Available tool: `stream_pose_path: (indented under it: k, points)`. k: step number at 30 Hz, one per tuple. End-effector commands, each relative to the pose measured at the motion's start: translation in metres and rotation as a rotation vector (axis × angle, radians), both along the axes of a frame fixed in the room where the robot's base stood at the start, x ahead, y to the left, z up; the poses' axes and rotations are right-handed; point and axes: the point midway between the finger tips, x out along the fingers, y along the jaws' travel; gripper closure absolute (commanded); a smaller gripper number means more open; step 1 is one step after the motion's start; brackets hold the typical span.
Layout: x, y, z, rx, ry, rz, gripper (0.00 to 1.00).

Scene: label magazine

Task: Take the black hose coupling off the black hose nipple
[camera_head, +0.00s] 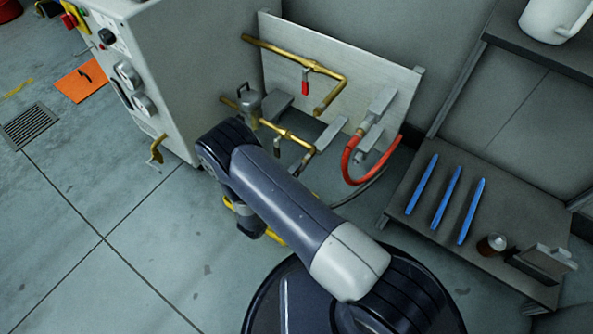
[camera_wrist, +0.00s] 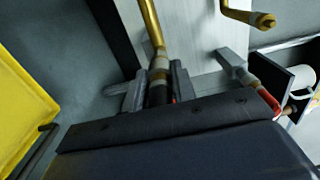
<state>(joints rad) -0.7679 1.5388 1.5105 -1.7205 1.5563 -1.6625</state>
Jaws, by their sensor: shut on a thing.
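In the wrist view, my gripper (camera_wrist: 157,88) is shut on the black hose coupling (camera_wrist: 157,96), a dark cylinder between its two grey fingers. The coupling sits in line with the end of a brass pipe (camera_wrist: 150,22), just below a brass and grey collar. The black hose nipple cannot be made out apart from the coupling, and I cannot tell whether the two are still joined. In the head view, my arm hides most of the gripper and the coupling.
A pale panel (camera_head: 350,62) carries brass pipes (camera_head: 330,72) with a red-handled valve (camera_head: 305,82). A red hose (camera_head: 350,165) loops to its right. Several blue strips (camera_head: 446,198) lie on a low shelf. A yellow object (camera_wrist: 22,105) stands left in the wrist view.

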Motion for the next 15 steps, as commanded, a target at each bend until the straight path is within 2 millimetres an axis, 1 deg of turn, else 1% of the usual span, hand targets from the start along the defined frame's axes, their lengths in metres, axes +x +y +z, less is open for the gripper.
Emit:
stream_pose_path:
  k: [1, 7, 15]
  points:
    - [0.0044, -0.0043, 0.0023, 0.005, -0.009, -0.013, 1.00]
    - [0.0041, -0.0039, 0.0026, 0.005, -0.009, -0.013, 1.00]
    - [-0.0042, 0.0012, 0.0023, 0.003, -0.008, -0.015, 1.00]
